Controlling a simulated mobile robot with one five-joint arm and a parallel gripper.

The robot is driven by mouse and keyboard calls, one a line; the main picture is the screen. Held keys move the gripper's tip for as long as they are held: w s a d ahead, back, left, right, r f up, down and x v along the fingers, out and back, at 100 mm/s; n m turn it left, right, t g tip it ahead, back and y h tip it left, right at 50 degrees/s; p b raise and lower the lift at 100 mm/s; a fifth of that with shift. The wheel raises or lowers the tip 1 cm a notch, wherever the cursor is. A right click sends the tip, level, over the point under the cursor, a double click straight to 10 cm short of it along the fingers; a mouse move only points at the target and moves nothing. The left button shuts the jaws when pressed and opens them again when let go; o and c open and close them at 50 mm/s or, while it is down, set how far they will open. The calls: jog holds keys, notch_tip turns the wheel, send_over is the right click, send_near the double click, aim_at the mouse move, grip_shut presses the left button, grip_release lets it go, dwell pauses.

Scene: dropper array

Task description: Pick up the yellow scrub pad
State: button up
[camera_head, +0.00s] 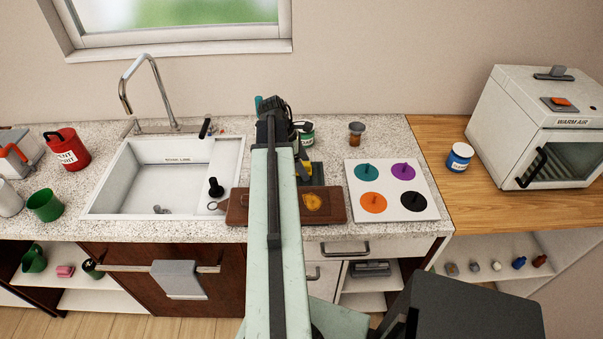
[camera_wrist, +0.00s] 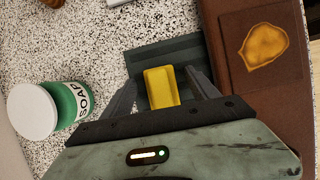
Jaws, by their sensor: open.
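The yellow scrub pad (camera_wrist: 162,88) lies on a dark grey holder or tray (camera_wrist: 165,52) on the speckled counter. In the wrist view it sits between the two fingers of my gripper (camera_wrist: 163,80), with a gap visible on each side. My gripper is open and empty. In the head view only a small part of the yellow scrub pad (camera_head: 304,170) shows beside my arm, which hides the rest. The gripper's fingertips are hard to make out in that view.
A soap jar (camera_wrist: 68,112) stands left of my gripper in the wrist view. A brown board (camera_wrist: 222,65) with an orange-yellow patch lies close on the right. The sink (camera_head: 150,180) is left of my arm; a panel with coloured discs (camera_head: 392,190) is right.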

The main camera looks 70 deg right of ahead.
aim_at(304, 163)
jog(key=c, duration=1.4)
jog(key=shift+r, duration=0.1)
jog(key=shift+c, duration=0.2)
notch_tip(304, 163, up, 10)
jog(key=p, duration=1)
